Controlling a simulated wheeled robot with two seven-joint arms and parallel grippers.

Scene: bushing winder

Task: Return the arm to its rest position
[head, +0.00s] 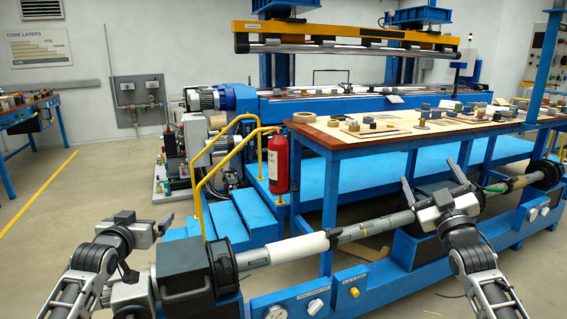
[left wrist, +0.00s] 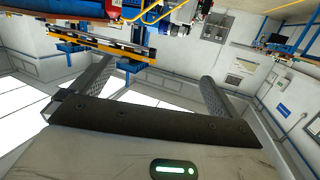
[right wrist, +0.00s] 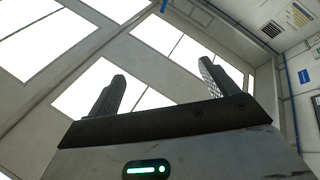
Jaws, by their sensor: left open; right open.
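My left gripper (head: 152,228) is at the left of the head view, raised near the grey headstock of the winder. Its fingers are apart and empty in the left wrist view (left wrist: 158,90). My right gripper (head: 432,178) is at the right of the head view, with its fingers pointing up in front of the winder shaft. Its fingers are apart with nothing between them in the right wrist view (right wrist: 165,95). The right hand hides part of the shaft (head: 375,225), which carries a white sleeve (head: 297,246) on its left part.
The winder's blue bed (head: 370,295) with knobs runs across the front. A wooden-topped table (head: 340,135) with small parts stands behind it. A red extinguisher (head: 278,162), yellow handrails (head: 228,150) and blue steps (head: 228,222) are behind the headstock. Floor is clear at left.

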